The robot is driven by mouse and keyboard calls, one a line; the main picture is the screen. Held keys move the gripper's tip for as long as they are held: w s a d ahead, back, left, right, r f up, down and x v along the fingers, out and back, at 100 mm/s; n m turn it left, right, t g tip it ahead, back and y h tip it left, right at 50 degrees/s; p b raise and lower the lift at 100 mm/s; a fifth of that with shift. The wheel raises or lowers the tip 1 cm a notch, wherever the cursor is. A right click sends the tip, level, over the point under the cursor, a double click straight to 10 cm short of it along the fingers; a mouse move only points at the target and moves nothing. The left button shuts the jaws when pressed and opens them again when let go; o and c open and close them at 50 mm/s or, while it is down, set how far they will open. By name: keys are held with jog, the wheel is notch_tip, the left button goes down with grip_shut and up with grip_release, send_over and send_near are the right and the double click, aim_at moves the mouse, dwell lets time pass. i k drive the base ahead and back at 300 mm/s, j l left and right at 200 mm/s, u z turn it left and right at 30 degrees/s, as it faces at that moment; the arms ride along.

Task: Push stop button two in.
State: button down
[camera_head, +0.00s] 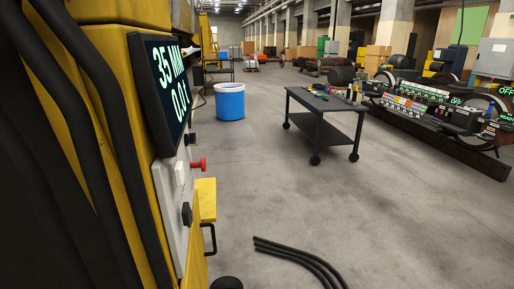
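A red mushroom-shaped button (198,164) sticks out to the right from a grey control panel (176,215) on a yellow machine column (112,120) at the left. I see it from the side, and no number on it can be read, so I cannot tell if it is stop button two. It appears to stand out from the panel. A dark display (165,90) with light digits is above it, and black knobs (187,215) are on the same panel. My gripper is not in view.
Thick black cables (85,70) run down the column. More black hoses (295,255) lie on the floor in front. A blue bin (230,103) and a dark wheeled table (325,104) stand farther back. The grey floor between is clear.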

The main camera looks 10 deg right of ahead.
aim_at(201, 165)
jog(key=i+l+u, duration=0.25)
jog(key=i+l, duration=0.15)
jog(key=i, duration=0.25)
jog(key=i+l+u, duration=0.25)
jog(key=i+l, duration=0.25)
jog(key=i, duration=0.1)
